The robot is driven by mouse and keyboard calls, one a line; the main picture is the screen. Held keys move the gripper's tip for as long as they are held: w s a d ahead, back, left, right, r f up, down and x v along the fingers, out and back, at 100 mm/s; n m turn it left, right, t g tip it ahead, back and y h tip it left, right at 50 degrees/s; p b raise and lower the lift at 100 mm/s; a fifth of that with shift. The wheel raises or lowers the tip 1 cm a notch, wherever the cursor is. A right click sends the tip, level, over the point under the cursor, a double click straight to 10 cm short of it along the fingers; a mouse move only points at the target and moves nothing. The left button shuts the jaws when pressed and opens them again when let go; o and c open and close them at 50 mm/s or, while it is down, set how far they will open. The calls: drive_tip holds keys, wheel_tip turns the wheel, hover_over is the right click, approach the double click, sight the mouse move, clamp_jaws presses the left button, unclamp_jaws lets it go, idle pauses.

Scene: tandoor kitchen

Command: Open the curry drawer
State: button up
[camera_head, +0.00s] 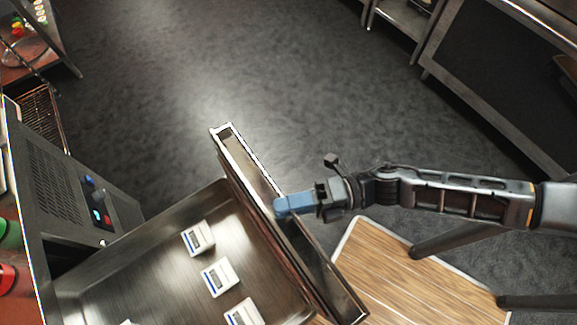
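A metal drawer (150,262) stands pulled out from the counter at the lower left, and its inside shows. I cannot read a label that names it as the curry drawer. Its long, narrow front panel (240,157) runs from the upper middle down to the bottom edge. Several small white boxes (198,238) with dark and blue labels lie in it. My gripper (283,206) reaches in from the right, and its blue fingers are at the front panel's top edge. Whether they close on the panel or a handle is hidden.
A dark unit with a vented side and coloured buttons (62,190) stands left of the drawer. A wooden board top (400,275) lies right of the front panel, under my arm. The dark floor (240,70) beyond is clear. A dark-topped counter (510,75) stands at the upper right.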

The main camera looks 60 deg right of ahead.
drive_tip(key=b+v, duration=0.1)
drive_tip(key=v, duration=0.6)
drive_tip(key=shift+s+d+b, duration=0.3)
drive_tip(key=shift+b, duration=0.1)
drive_tip(key=shift+r, duration=0.1)
drive_tip(key=s+a+r+m+t+h, duration=0.1)
drive_tip(key=s+r+m+h, duration=0.2)
drive_tip(key=m, duration=1)
drive_tip(key=s+a+r+m+t+h, duration=0.1)
drive_tip(key=s+r+m+h, duration=0.2)
drive_tip(key=r+m+h, duration=0.6)
wheel_tip(320, 180, up, 3)
drive_tip(key=m, duration=0.5)
drive_tip(key=shift+a+h, duration=0.25)
drive_tip(key=shift+h, duration=0.15)
